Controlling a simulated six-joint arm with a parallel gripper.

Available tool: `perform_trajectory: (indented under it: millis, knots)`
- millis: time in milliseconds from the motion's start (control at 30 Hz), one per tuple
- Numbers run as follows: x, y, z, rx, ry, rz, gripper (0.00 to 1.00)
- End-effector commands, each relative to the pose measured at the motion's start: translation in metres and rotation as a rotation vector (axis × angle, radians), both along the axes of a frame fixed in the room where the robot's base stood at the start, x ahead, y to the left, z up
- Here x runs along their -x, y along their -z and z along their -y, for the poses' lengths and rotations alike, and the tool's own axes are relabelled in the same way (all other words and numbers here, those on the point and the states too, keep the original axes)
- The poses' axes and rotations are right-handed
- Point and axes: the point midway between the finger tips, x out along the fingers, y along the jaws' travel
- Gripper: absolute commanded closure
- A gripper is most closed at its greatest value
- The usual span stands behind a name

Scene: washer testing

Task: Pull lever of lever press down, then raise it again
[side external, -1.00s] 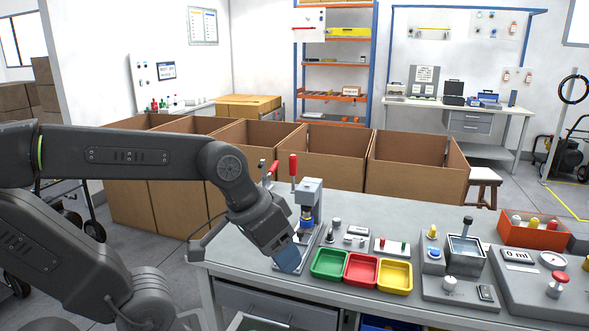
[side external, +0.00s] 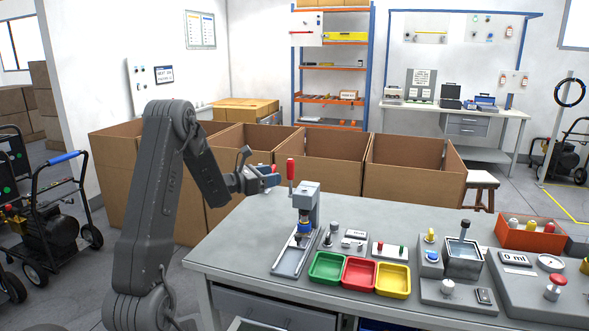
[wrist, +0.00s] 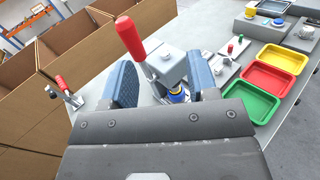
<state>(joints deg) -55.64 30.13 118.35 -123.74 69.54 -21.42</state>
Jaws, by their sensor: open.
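The lever press (side external: 306,205) stands on the grey bench, a grey upright body with a blue part low at its front. Its red-handled lever (side external: 291,170) points straight up. My gripper (side external: 272,174) is just left of the lever at about handle height, roughly level and pointing right. In the wrist view my gripper (wrist: 162,82) is open, with a blue-padded finger on each side. The red lever handle (wrist: 131,38) shows in the gap between the fingers, nearer the left one, and looks untouched. The press body (wrist: 165,62) lies beyond, its lower part partly hidden by the gripper.
A smaller red-handled clamp (wrist: 63,86) stands left of the press. Green (side external: 326,267), red (side external: 361,273) and yellow (side external: 393,280) trays sit right of the press. Open cardboard boxes (side external: 320,165) stand behind the bench. The bench's left front is clear.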

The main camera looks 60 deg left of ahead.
Motion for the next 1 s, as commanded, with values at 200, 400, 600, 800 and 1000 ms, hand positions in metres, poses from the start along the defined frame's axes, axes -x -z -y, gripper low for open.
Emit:
perform_trajectory:
  millis: [200, 400, 600, 800, 1000]
  knots:
    - [0.016, 0.016, -0.035, 0.074, -0.123, 0.038, 0.46]
    - [-0.011, 0.016, -0.039, 0.073, -0.119, 0.038, 0.46]
    - [-0.053, 0.016, -0.047, 0.071, -0.117, 0.036, 0.46]
    - [-0.09, 0.016, -0.053, 0.072, -0.117, 0.037, 0.46]
    - [-0.111, 0.016, -0.058, 0.072, -0.119, 0.036, 0.46]
